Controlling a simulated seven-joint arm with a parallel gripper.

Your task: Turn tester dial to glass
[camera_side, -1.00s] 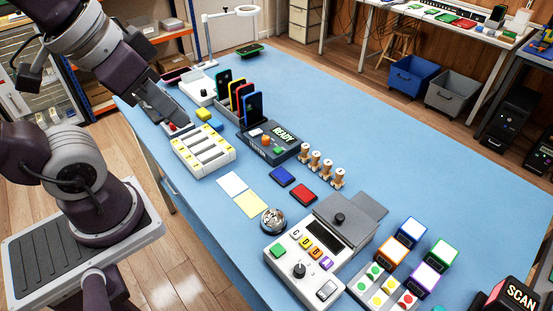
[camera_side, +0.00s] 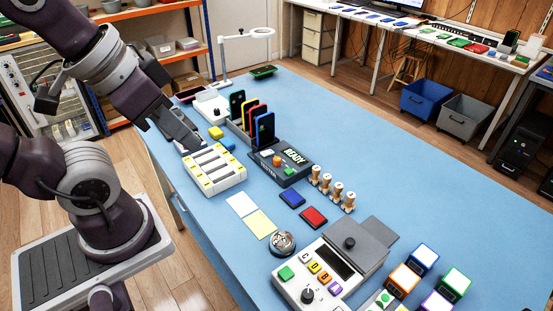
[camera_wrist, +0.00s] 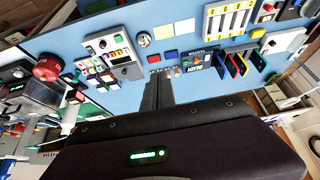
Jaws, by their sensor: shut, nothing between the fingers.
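The black tester (camera_side: 290,170) stands on the blue table with a lit READY screen (camera_side: 293,155). Its top carries an orange knob (camera_side: 277,160), a white part and a green button (camera_side: 288,170). The tester also shows, small and turned round, in the wrist view (camera_wrist: 204,58). Its dial marks are too small to read. My gripper (camera_side: 194,142) is shut and empty, left of the tester, above the table behind the white-and-yellow slotted tray (camera_side: 214,169). In the wrist view its dark fingers (camera_wrist: 158,76) are together, pointing toward the tester's side of the table.
Upright phones (camera_side: 265,130) stand in a rack just behind the tester. Several wooden stampers (camera_side: 327,183) stand at its right. Blue (camera_side: 292,198) and red (camera_side: 314,217) pads lie in front. A grey-and-white console (camera_side: 330,268) stands nearer. The table's back right is clear.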

